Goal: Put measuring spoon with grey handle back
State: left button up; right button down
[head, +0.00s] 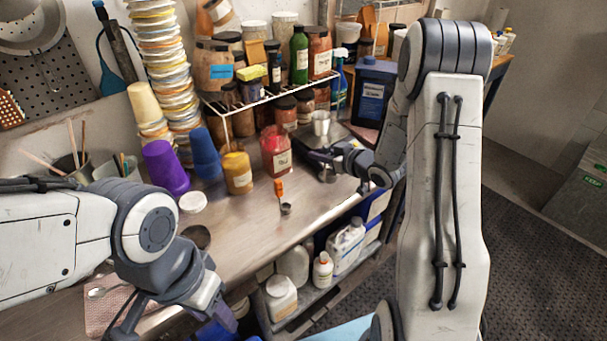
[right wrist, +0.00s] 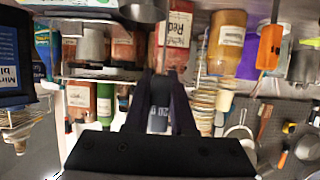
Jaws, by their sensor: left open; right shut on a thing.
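My right gripper (head: 318,157) is shut on the measuring spoon with the grey handle. In the right wrist view the dark grey handle (right wrist: 160,92), with pale marking on it, lies between the two fingers. In the head view a small metal bowl (head: 327,174) shows just under the fingers; most of the handle is hidden. A second measuring spoon with an orange handle (head: 279,188) lies on the bench to the left; its orange handle also shows in the right wrist view (right wrist: 270,46). My left gripper (head: 170,322) is open and empty at the bench's front left.
A metal cup (head: 321,122) stands behind my right gripper. A red jar (head: 275,150), a yellow jar (head: 237,172) and purple cups (head: 165,167) line the back. A wire rack (head: 262,98) holds jars above. A blue jug (head: 372,92) stands at right. The middle bench is mostly clear.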

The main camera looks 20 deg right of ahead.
jog(key=a+f, duration=0.1)
jog(key=f, duration=0.1)
jog(key=w+a+f+p, duration=0.1)
jog(key=a+f, duration=0.2)
jog(key=f, duration=0.1)
jog(key=shift+w+a+f+p, duration=0.3)
jog(key=shift+a+p, duration=0.05)
jog(key=shift+f, duration=0.2)
jog(key=shift+f, duration=0.2)
jog(key=c, duration=0.8)
grip_release()
jog(key=shift+r, duration=0.1)
jog(key=shift+o, duration=0.2)
jog(key=shift+r, duration=0.1)
